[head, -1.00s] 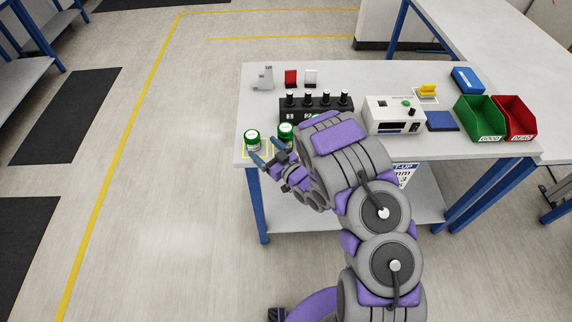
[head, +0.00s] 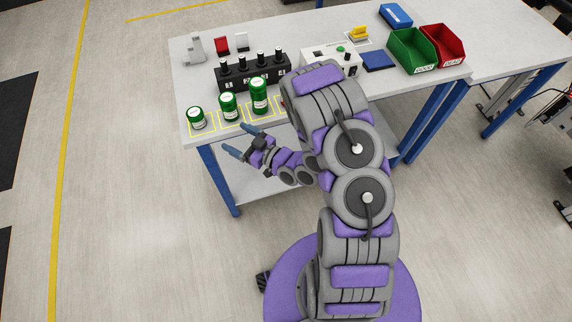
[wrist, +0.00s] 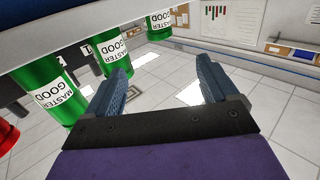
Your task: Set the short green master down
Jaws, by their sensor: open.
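The short green master (head: 196,118) stands upright at the left end of a row of green cylinders, inside a yellow outlined square near the table's front left corner. The middle master (head: 229,106) and the tall master (head: 259,95) stand upright to its right. My gripper (head: 240,140) is open and empty, in front of the table edge and apart from the masters. The wrist view is upside down; my open gripper (wrist: 160,82) has nothing between its fingers, and the short master (wrist: 158,24) shows at the top, marked MASTER GOOD.
A black block with several posts (head: 253,73) stands behind the masters. Red and white pieces are at the back left. A white device (head: 330,62), a blue pad (head: 378,60), a green bin (head: 412,52) and a red bin (head: 444,46) stand to the right. Floor at left is clear.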

